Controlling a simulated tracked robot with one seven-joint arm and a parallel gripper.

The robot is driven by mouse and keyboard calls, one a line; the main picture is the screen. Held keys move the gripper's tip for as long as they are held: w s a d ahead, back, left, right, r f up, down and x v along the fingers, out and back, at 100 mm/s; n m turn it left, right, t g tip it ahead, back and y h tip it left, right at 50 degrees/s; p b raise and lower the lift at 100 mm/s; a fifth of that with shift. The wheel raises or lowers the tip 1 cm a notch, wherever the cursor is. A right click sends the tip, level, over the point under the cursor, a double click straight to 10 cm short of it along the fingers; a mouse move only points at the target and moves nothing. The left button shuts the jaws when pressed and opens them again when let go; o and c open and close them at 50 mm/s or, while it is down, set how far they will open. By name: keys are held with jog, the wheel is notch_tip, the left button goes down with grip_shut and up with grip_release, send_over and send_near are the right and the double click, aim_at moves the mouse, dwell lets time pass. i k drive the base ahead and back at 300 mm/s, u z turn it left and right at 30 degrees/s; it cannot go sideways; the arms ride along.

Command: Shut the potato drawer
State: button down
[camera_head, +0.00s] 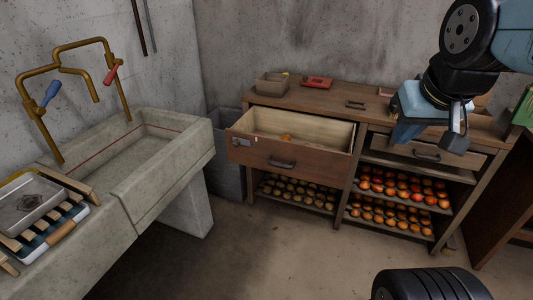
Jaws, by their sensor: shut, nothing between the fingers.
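A wooden drawer (256,154) with a dark handle (282,163) stands pulled out at the left of the wooden cabinet (345,98). Its pale inside shows, with a small orange-brown thing (286,137) in it. A metal fitting (240,142) is at the left of its front. I take this as the potato drawer, though I see no readable label. My gripper (456,138) is shut and empty, up at the right, in front of the cabinet's right part and apart from the open drawer. It partly hides a second drawer (428,155) there.
Shelves below hold potato-like produce (295,193) at left and red and orange produce (400,187) at right. A concrete sink (165,145) with brass taps (65,95) stands at left. A grey bin (226,165) is beside the cabinet. The floor (270,245) in front is clear.

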aim_at(320, 149)
jog(key=z, duration=0.1)
jog(key=i, duration=1)
jog(key=u, duration=0.1)
